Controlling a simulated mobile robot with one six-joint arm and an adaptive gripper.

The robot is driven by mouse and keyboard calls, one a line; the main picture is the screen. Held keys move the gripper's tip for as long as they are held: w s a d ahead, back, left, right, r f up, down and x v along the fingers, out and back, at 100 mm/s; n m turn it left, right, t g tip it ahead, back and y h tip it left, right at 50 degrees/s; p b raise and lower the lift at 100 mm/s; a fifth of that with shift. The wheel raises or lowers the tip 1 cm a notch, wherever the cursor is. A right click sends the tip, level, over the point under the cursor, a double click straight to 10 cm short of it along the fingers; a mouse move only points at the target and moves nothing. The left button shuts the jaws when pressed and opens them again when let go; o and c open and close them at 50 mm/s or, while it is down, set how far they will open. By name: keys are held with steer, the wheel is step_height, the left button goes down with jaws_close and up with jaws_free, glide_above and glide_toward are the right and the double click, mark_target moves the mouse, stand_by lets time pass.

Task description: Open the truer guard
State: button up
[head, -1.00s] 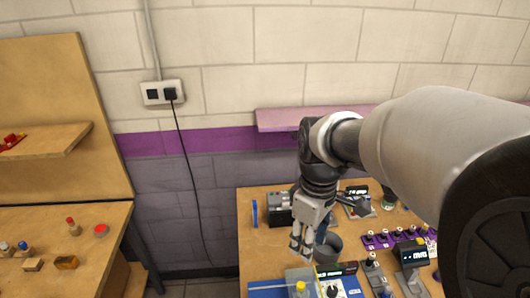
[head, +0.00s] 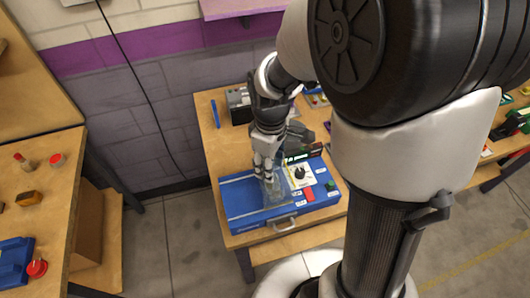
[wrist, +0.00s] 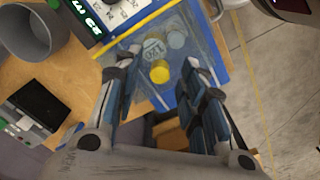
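The truer (head: 240,208) is a blue-based machine at the front of the table, with a white dial panel (head: 298,172) on its right. Its clear guard (head: 280,192) stands beside that panel and looks closed. In the wrist view the guard (wrist: 185,62) shows as a see-through plate with a yellow knob (wrist: 160,72) and round parts under it. My gripper (head: 265,174) points down over the guard. In the wrist view its fingers (wrist: 160,68) are spread with the yellow knob between them, and gaps show on both sides. I cannot tell how far above the knob they are.
A grey cup (wrist: 32,32) and a green-lit display (wrist: 80,18) are close beside the truer. A grey box (head: 239,105) and a blue upright piece (head: 215,113) are farther back. Another wooden bench (head: 50,185) is at the left, with floor between.

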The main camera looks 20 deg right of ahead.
steer(key=shift+f, duration=0.3)
steer(key=shift+c, duration=0.5)
jaws_close()
